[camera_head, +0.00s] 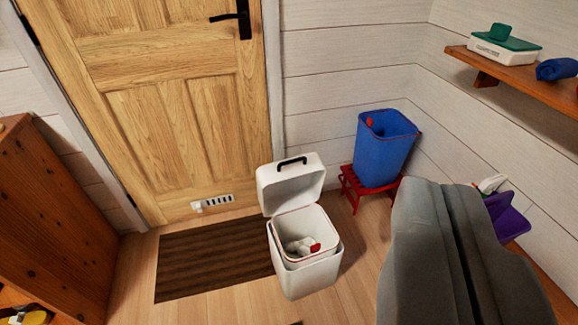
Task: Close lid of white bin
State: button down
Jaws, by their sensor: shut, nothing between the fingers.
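The white bin (307,278) stands upright on the wooden floor near the middle of the view. Its lid (291,184), with a black handle, is open and stands up at the bin's back edge. A white item with a red part (303,246) lies inside the bin. My gripper (447,190) is at the lower right, large and grey, with its two fingers together and empty. It appears to the right of the bin, apart from it and from the lid. It hides part of the floor and wall.
A blue bin (385,146) stands on a red stool (367,188) behind the white bin. A brown mat (212,262) lies left, before a wooden door (165,90). A shelf (523,68) juts out at upper right. A wooden cabinet (50,225) is at left. Purple containers (507,215) are beside my gripper.

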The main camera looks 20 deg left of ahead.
jog(key=w+a+n+g+y, duration=0.1)
jog(key=w+a+n+g, duration=0.2)
jog(key=w, duration=1.6)
jog(key=n+g+y, duration=0.1)
jog(key=n+g, duration=0.3)
jog(key=g, duration=0.7)
send_over(290, 166)
notch_tip(290, 166, down, 42)
jog(key=x, duration=0.6)
jog(key=w+x, duration=0.1)
jog(key=x, duration=0.3)
jog(key=shift+a+r, duration=0.1)
jog(key=shift+a, duration=0.2)
jog(key=shift+s+d+r, duration=0.2)
jog(key=shift+s+d, duration=0.45)
jog(key=shift+s, duration=0.1)
jog(key=shift+s+d, duration=0.6)
jog(key=shift+s, duration=0.15)
jog(key=shift+s+d+t, duration=0.1)
jog(key=shift+t, duration=0.2)
